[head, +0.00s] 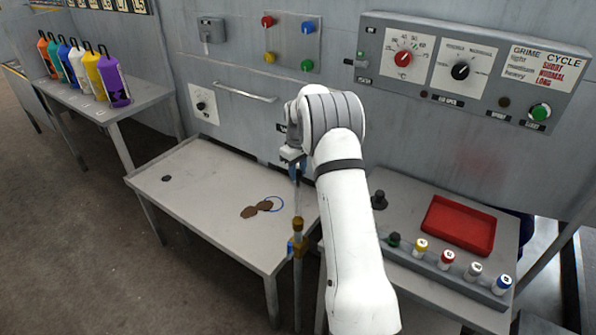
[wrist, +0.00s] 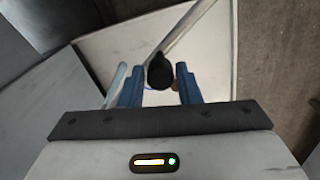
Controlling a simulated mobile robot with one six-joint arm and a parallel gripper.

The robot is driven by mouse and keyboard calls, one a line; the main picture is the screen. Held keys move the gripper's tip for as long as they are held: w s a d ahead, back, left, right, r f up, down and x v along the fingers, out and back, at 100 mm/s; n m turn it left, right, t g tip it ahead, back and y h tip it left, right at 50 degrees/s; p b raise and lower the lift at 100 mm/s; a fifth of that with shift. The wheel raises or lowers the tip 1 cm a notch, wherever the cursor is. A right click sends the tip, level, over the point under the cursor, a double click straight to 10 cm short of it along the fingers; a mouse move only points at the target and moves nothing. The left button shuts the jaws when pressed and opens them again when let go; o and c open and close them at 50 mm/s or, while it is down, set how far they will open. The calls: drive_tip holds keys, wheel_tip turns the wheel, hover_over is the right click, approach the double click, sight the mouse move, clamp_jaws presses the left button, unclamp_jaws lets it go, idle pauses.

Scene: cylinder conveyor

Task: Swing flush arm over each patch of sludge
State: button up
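Two brown sludge patches (head: 250,211) and (head: 265,206) lie close together on the pale table, right of its middle. A thin blue ring (head: 277,203) marks the surface beside the right patch. The flush arm is a thin grey pipe with a brass joint (head: 297,240) at the table's front right edge. My gripper (head: 295,165) is above the table's right side, at the pipe's upper end. In the wrist view, a black knob (wrist: 160,72) sits between the blue fingers of my gripper (wrist: 160,80). Narrow gaps show beside the knob; my arm hides some of the table.
Several colored bottles (head: 114,82) stand on a side table at left. A red tray (head: 458,226) and several small capped jars (head: 447,260) are on the right bench. A control panel wall (head: 470,65) rises behind. The pale table's left part is clear except for a dark drain hole (head: 166,178).

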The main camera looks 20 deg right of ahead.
drive_tip(key=o, duration=0.3)
drive_tip(key=shift+o, duration=0.2)
wheel_tip(320, 180, up, 8)
drive_tip(key=shift+f, duration=0.1)
drive_tip(key=shift+s, duration=0.1)
drive_tip(key=shift+c, duration=0.2)
idle(1.6)
